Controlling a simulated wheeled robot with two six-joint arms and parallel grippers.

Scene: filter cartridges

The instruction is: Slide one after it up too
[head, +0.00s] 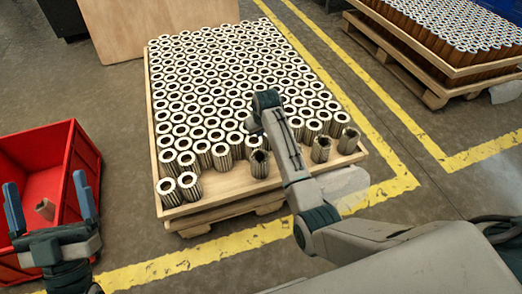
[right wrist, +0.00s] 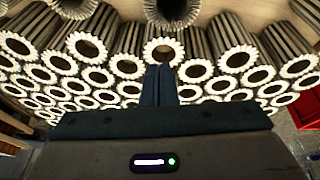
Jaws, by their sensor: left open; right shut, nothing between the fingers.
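Many pleated filter cartridges with white ring tops stand upright in close rows on a wooden pallet tray (head: 235,196). Along its near side a few darker-topped cartridges stand more apart, such as one near the middle (head: 260,163) and one to the right (head: 320,149). My right gripper (head: 254,125) is over the near part of the rows, shut and empty. In the right wrist view its closed fingertips (right wrist: 159,70) are beside a white-rimmed cartridge (right wrist: 163,48); I cannot tell if they touch. My left gripper (head: 49,196) is open and empty at the lower left, by the red bin.
The red bin (head: 72,160) holds a small brownish piece (head: 45,208). Another loaded pallet (head: 430,95) stands at the upper right. A wooden board (head: 150,22) stands behind the near pallet. Yellow lines mark the floor, and the tray's front strip has bare room.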

